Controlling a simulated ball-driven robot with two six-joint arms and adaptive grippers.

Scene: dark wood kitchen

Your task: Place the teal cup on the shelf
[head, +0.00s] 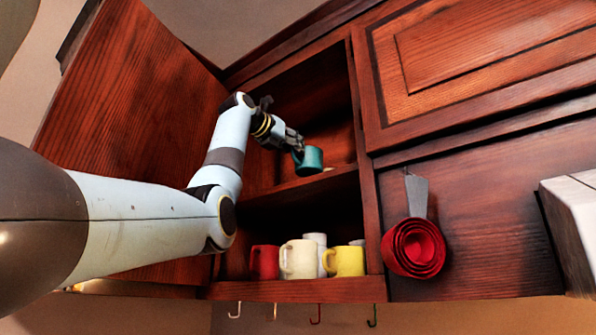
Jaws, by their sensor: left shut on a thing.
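The teal cup (310,159) is in the open cabinet, at the upper shelf (293,189). My left gripper (297,148) reaches in from the left and is shut on the cup at its left side, by the handle. The cup looks roughly upright, close above or touching the shelf; I cannot tell which. Part of the cup's left side is hidden by the fingers. My right gripper is not in view.
The lower shelf (297,290) holds a red mug (264,262), a cream mug (299,259), a yellow mug (347,261) and white cups behind. The open door (130,130) stands left. Red measuring cups (414,248) hang right; hooks (315,314) hang below.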

